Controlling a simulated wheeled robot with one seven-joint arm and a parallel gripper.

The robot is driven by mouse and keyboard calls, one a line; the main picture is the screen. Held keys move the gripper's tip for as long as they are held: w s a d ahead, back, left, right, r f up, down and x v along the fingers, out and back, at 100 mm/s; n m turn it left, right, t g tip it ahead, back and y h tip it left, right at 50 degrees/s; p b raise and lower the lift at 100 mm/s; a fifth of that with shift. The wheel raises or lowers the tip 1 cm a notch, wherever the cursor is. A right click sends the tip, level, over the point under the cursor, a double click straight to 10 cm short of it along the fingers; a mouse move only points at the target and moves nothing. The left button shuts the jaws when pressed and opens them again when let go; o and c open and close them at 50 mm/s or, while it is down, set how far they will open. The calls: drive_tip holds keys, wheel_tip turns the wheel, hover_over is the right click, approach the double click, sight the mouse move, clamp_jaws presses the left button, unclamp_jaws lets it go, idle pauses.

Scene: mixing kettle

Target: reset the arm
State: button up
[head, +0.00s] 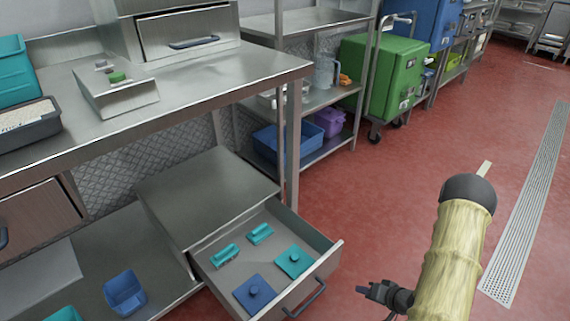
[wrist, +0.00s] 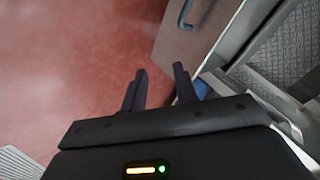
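My gripper (head: 376,291) is low over the red floor, to the right of an open drawer (head: 318,262) under the steel table. In the wrist view my gripper (wrist: 160,88) shows two dark fingers set apart with nothing between them. My pale, sleeve-covered arm rises at the right of the head view. The drawer holds a blue lid (head: 255,292), a teal lid (head: 295,261) and two small teal pieces (head: 224,255). The gripper is apart from the drawer and its contents.
The steel table (head: 200,82) carries a control box and grey bin (head: 28,125). A blue container (head: 125,293) sits on its lower shelf. A green cart (head: 383,75) stands farther back. Red floor (head: 400,170) is open at right, with a drain grate (head: 535,200).

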wheel_tip(320, 180, up, 18)
drive_tip(key=w+n+g+h+p, duration=0.2)
drive_tip(key=w+h, duration=0.1)
drive_tip(key=h, duration=0.2)
drive_tip(key=s+a+r+n+g+p, duration=0.1)
drive_tip(key=s+a+r+p, duration=0.1)
drive_tip(key=s+a+r, duration=0.5)
drive_tip(key=s+a+r+g+p, duration=0.25)
drive_tip(key=s+r, duration=0.25)
drive_tip(key=r, duration=0.4)
wheel_tip(320, 180, up, 37)
drive_tip(key=p, duration=3.6)
drive_tip(key=shift+w+a+t, duration=0.15)
drive_tip(key=shift+a+t, duration=0.1)
drive_tip(key=shift+t, duration=0.2)
drive_tip(key=shift+w, duration=0.1)
